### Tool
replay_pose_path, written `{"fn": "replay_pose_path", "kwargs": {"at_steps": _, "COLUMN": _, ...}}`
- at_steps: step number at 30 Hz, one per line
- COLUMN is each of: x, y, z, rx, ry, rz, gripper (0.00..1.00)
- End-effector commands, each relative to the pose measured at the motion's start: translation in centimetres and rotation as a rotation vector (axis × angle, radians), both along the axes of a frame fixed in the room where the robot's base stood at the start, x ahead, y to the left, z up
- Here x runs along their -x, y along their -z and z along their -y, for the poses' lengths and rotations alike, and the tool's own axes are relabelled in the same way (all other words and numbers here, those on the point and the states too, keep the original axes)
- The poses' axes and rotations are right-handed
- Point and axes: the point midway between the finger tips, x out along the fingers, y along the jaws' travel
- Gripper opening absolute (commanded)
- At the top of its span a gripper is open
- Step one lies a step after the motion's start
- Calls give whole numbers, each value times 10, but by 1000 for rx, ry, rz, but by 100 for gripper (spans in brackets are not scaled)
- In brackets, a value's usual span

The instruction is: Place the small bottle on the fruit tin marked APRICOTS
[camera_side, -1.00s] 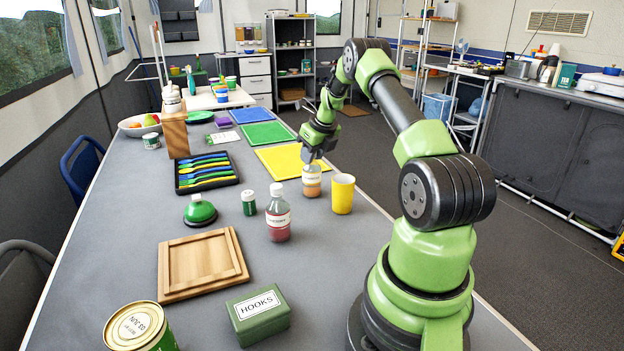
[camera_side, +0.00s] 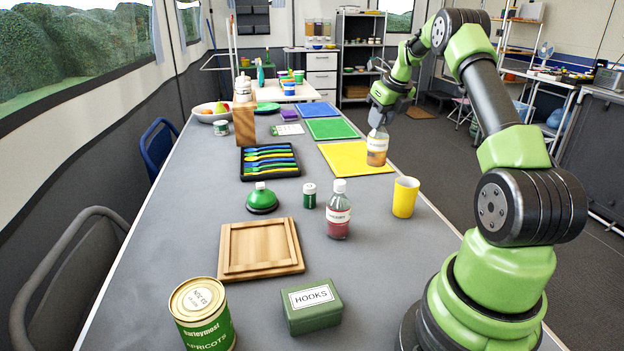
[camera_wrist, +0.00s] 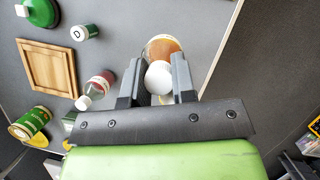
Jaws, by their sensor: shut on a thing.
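A small clear bottle with orange-brown contents, a pale label and a white cap (camera_side: 377,149) hangs upright from my gripper (camera_side: 380,122). In the wrist view the jaws (camera_wrist: 157,85) are shut around its white cap, and its orange body (camera_wrist: 163,47) shows beyond. The bottle appears to be clear of the table, in front of the yellow mat in the side view. The green and gold tin marked APRICOTS (camera_side: 206,322) stands at the near left, far from my gripper, with only a printed label on its lid. It also shows at the left of the wrist view (camera_wrist: 30,124).
A bottle with red contents (camera_side: 338,218), a yellow cup (camera_side: 404,198), a small green jar (camera_side: 309,196), a green domed item (camera_side: 262,200), a wooden tray (camera_side: 228,262) and a green HOOKS box (camera_side: 312,310) stand between my gripper and the tin. The grey table (camera_side: 190,230) is bare at the left.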

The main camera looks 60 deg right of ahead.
Motion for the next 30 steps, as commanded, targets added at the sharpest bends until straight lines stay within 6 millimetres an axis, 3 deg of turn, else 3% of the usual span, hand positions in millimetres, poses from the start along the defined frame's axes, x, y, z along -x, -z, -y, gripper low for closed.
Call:
{"fn": "replay_pose_path", "kwargs": {"at_steps": 7, "x": -10, "y": -8, "z": -10, "rx": 2, "ry": -31, "rz": 1, "gripper": 0}}
{"fn": "replay_pose_path", "kwargs": {"at_steps": 11, "x": -39, "y": -18, "z": -45, "rx": 3, "ry": -126, "rz": 3, "gripper": 0}}
{"fn": "replay_pose_path", "kwargs": {"at_steps": 15, "x": -78, "y": -34, "z": -109, "rx": 2, "ry": -287, "rz": 3, "gripper": 0}}
{"fn": "replay_pose_path", "kwargs": {"at_steps": 21, "x": -114, "y": -58, "z": -216, "rx": 3, "ry": -539, "rz": 7, "gripper": 0}}
{"fn": "replay_pose_path", "kwargs": {"at_steps": 26, "x": -120, "y": -75, "z": -306, "rx": 2, "ry": -745, "rz": 8, "gripper": 0}}
{"fn": "replay_pose_path", "kwargs": {"at_steps": 30, "x": -108, "y": -90, "z": -385, "rx": 1, "ry": -932, "rz": 10, "gripper": 0}}
